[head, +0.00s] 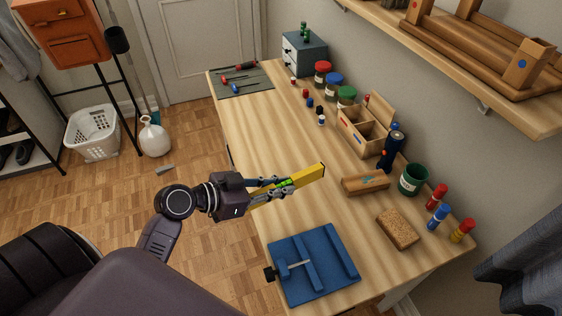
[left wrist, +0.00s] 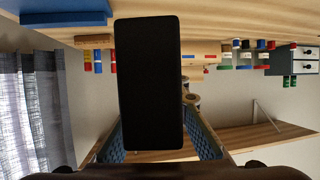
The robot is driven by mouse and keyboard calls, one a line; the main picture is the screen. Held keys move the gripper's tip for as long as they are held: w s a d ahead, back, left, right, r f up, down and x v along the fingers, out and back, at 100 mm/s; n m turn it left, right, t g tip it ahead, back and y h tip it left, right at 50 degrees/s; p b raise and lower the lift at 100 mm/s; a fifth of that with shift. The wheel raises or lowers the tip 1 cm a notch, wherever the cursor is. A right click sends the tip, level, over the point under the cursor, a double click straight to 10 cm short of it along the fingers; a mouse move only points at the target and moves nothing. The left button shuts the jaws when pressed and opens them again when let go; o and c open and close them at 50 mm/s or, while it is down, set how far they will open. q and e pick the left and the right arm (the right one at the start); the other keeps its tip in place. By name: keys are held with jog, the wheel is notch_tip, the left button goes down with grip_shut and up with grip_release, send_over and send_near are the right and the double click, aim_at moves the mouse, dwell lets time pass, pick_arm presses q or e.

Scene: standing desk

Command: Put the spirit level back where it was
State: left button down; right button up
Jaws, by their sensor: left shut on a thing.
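The yellow spirit level (head: 310,177) is held in my left gripper (head: 284,187) above the front half of the desk. Its long side runs from lower left to upper right in the head view, and a green vial shows between the fingers. In the left wrist view, a black face that looks like the level's end (left wrist: 148,85) fills the middle, between the two fingers of my left gripper (left wrist: 158,145). That view is upside down. I cannot tell how far the level is above the desk top. My right gripper is not in view.
A blue vise-like fixture (head: 312,265) stands at the near end of the desk (head: 250,135). A wooden block (head: 365,185), cork-like block (head: 398,229), green cup (head: 413,180) and wooden organizer (head: 362,130) line the right side. A grey mat (head: 255,88) with tools lies far left. Mid-desk is clear.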

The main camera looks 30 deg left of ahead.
pick_arm(q)
jog(key=w+a+n+t+y, duration=0.2)
jog(key=w+a+n+y, duration=0.1)
jog(key=w, duration=0.2)
notch_tip(320, 180, up, 8)
jog(key=n+g+y+p, duration=0.1)
jog(key=n+y, duration=0.8)
jog(key=y, duration=0.1)
send_over(284, 169)
notch_tip(284, 169, down, 14)
jog(key=shift+w+f, duration=0.1)
jog(key=shift+f, duration=0.15)
notch_tip(284, 169, down, 5)
jog(key=shift+r+b, duration=0.1)
jog(key=shift+b, duration=0.45)
jog(key=c, duration=1.9)
grip_release()
